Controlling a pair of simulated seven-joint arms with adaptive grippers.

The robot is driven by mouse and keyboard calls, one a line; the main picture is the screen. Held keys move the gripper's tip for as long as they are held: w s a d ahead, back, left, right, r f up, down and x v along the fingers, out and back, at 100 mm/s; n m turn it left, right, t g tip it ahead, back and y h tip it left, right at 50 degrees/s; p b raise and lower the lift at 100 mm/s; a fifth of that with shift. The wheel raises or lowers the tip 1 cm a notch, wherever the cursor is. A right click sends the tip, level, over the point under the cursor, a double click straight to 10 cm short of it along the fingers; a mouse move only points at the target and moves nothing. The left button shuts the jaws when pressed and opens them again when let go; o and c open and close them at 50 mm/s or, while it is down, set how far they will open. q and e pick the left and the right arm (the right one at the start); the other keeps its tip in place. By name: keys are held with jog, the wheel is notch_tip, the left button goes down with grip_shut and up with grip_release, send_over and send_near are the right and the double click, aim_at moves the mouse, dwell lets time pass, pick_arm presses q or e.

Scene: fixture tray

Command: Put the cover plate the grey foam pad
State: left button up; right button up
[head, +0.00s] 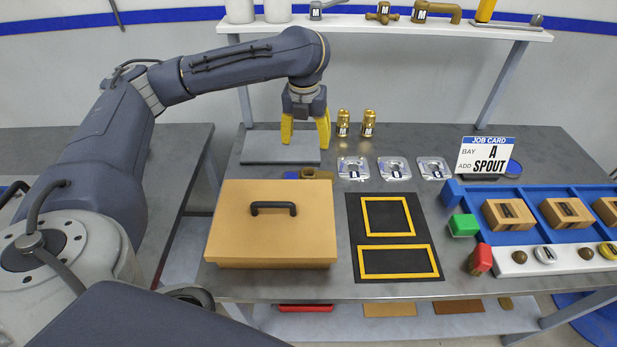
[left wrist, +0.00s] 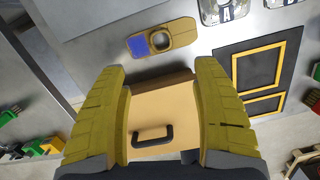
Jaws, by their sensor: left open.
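The tan cover plate (head: 270,233) with a black bar handle (head: 273,208) sits box-like at the front left of the bench. It also shows between my fingers in the left wrist view (left wrist: 180,103). The grey foam pad (head: 262,147) lies flat and bare behind it; a corner of it shows at upper left in the left wrist view (left wrist: 90,14). My left gripper (head: 305,131) is open and empty, its yellow fingers above the pad's right part, beyond the cover plate. My right gripper is out of view.
A brown part with a ring and blue patch (left wrist: 160,40) lies behind the cover plate. Silver plates (head: 392,168), brass fittings (head: 369,123) and a black mat with yellow frames (head: 377,270) are to the right. A blue tray (head: 530,238) and job card (head: 485,155) stand farther right.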

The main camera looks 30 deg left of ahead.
aim_at(308, 173)
pick_arm(q)
jog(key=shift+w+a+f, duration=0.1)
jog(key=shift+w+f, duration=0.15)
jog(key=shift+f, duration=2.2)
jog(key=shift+w+a+f, duration=0.1)
jog(key=shift+w+f, duration=0.2)
jog(key=shift+f, duration=2.1)
jog(key=shift+w+a+f, duration=0.1)
jog(key=shift+w+f, duration=0.15)
jog(key=shift+f, duration=2.2)
grip_shut()
